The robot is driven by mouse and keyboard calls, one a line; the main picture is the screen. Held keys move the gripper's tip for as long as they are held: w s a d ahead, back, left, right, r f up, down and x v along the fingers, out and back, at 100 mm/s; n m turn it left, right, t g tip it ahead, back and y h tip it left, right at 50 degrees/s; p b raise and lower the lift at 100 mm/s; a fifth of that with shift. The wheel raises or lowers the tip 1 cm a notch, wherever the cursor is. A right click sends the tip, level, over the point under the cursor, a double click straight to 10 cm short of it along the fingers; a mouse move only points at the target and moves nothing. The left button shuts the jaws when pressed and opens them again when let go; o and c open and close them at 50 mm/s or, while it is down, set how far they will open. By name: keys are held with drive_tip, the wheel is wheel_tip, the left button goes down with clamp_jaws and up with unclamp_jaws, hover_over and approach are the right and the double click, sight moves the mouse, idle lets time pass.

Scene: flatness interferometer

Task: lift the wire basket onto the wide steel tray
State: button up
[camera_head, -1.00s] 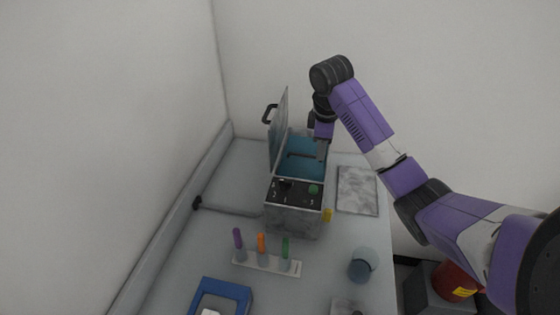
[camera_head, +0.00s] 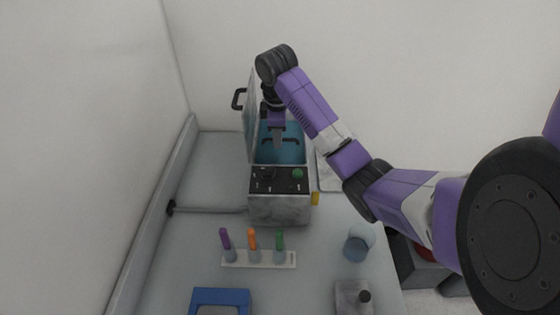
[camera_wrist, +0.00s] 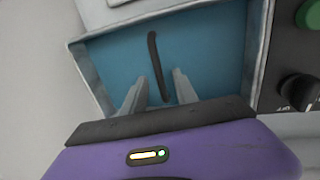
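The wire basket shows mainly as its dark handle (camera_head: 294,141) inside the blue-lined tank of the bench unit; its mesh cannot be made out. In the wrist view the handle (camera_wrist: 153,55) runs between my two fingers. My gripper (camera_wrist: 160,82) is open, with a visible gap on both sides of the handle. In the head view my gripper (camera_head: 278,145) points down into the tank opening. The wide steel tray (camera_head: 327,178) lies flat on the bench right of the unit, largely hidden behind my arm.
The bench unit (camera_head: 279,208) has knobs in front and a raised lid (camera_head: 249,115) close left of my gripper. A rack (camera_head: 258,259) with three coloured-cap tubes, a beaker (camera_head: 358,243), a blue-framed device (camera_head: 220,298) and a grey block with a black knob (camera_head: 352,297) stand nearer.

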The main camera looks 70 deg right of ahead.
drive_tip(key=shift+d+f+p, duration=0.1)
drive_tip(key=shift+f+p, duration=0.3)
drive_tip(key=shift+f, duration=0.3)
drive_tip(key=shift+d+f, duration=0.1)
drive_tip(key=shift+f, duration=0.45)
clamp_jaws()
wheel_tip(320, 180, up, 20)
drive_tip(key=p, duration=0.6)
drive_tip(key=shift+p, duration=0.35)
